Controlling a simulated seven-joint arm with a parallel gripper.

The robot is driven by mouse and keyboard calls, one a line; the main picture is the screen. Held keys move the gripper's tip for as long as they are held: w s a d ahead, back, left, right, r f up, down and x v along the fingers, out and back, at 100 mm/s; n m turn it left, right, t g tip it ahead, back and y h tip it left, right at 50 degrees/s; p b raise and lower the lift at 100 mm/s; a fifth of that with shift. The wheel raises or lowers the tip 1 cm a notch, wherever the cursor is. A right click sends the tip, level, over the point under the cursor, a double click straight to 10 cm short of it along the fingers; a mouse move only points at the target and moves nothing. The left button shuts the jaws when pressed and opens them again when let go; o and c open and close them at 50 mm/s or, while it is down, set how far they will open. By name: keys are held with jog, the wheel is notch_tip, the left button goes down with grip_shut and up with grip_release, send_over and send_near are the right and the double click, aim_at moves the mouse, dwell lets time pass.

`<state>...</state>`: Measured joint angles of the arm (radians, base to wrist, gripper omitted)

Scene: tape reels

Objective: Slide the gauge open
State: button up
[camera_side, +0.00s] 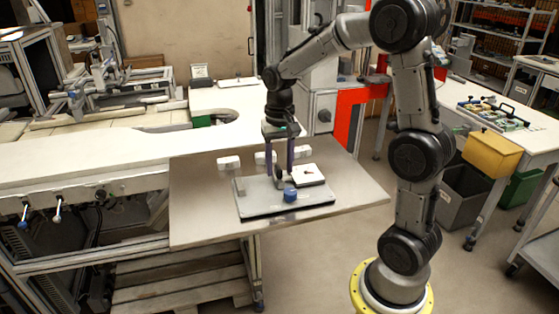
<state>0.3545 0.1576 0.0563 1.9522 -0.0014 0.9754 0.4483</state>
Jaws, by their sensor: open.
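A grey rectangular board (262,207) lies on the metal-topped table (203,227). A blue round knob (290,194) stands near its front middle, with a small dark upright part (278,182) behind it. A white square piece with a dark mark (310,180) is at the board's back right. I cannot tell for certain which of these parts is the gauge. My gripper (280,174) points down over the back of the board, its two purple fingers apart. The dark part shows between or just in front of the fingertips; contact is too small to tell.
White blocks (229,162) stand behind the board. A long white worktop (90,148) lies to the left and behind. The table's right side is bare. A yellow bin (490,154) hangs at the right-hand bench.

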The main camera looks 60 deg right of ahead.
aim_at(279, 167)
notch_tip(279, 167, up, 14)
dwell(0.5)
jog(key=shift+f, duration=0.1)
jog(key=s+a+r+n+t, duration=0.3)
jog(key=s+a+n, duration=0.1)
jog(key=s+a, duration=0.55)
jog(key=s+a+f+n+t, duration=0.2)
jog(key=s+f+n, duration=0.3)
jog(key=s+f, duration=0.2)
notch_tip(279, 167, down, 2)
jog(key=shift+a+f+t, duration=0.2)
jog(key=shift+a+t, duration=0.1)
jog(key=shift+a, duration=0.1)
jog(key=shift+s, duration=0.1)
